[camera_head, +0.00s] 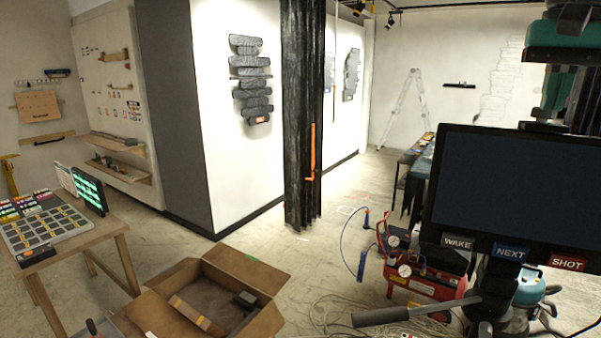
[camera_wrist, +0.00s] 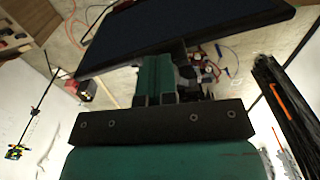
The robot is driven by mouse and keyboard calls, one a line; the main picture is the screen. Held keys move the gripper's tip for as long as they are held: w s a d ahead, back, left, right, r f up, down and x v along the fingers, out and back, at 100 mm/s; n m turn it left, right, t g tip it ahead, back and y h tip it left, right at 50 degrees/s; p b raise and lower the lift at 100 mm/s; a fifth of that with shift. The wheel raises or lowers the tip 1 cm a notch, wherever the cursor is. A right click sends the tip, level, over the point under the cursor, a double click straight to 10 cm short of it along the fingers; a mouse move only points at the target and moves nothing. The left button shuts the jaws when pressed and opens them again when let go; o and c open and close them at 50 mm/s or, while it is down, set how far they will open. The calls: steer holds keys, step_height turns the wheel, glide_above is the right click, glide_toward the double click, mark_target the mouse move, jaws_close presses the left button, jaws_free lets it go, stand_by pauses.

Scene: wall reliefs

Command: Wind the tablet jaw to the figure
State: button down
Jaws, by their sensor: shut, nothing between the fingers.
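A dark tablet (camera_head: 520,185) stands at the right of the head view, its screen blank, with WAKE, NEXT and SHOT labels along its lower edge. A black clamp piece (camera_head: 545,127) shows at its top edge. A grey-handled bar (camera_head: 380,316) sticks out to the left below the tablet; I cannot tell whether it turns the jaw. In the wrist view the tablet (camera_wrist: 185,25) lies just beyond my gripper (camera_wrist: 168,62), which is shut and empty. Contact between the fingers and the tablet or its clamp cannot be told. No marked figure is readable.
A red compressor (camera_head: 420,285) and loose cables lie on the floor below the tablet. An open cardboard box (camera_head: 265,270) and a wooden table (camera_head: 95,232) with a keypad panel (camera_head: 45,228) stand left. A black curtain column (camera_head: 303,120) stands mid-room. Some floor behind is clear.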

steer(key=shift+s+a+f+g, duration=0.15)
steer(key=shift+f+g, duration=0.15)
steer(key=shift+f, duration=0.5)
step_height(320, 180, up, 7)
steer(key=shift+f, duration=0.2)
steer(key=shift+a, duration=0.1)
